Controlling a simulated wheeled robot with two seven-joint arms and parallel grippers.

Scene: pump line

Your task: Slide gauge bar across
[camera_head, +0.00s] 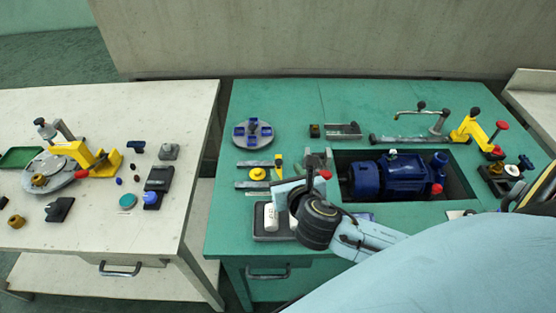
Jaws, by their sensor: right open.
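Two flat grey bars lie at the left of the green table, a far bar (254,163) and a near bar (252,185), with a round yellow knob (257,174) between them. I cannot tell for certain which piece is the gauge bar. A small upright yellow piece (279,161) stands at the far bar's right end. My right gripper (283,188) is open, just right of the near bar; my own wrist partly hides its fingers, and I cannot tell whether it touches anything. My left gripper is not in view.
A blue pump (390,176) sits in a recess right of my wrist. A red-tipped lever (325,174) stands close to my gripper. A white cylinder (271,217) lies on a dark block. A yellow clamp (472,130) stands at the right.

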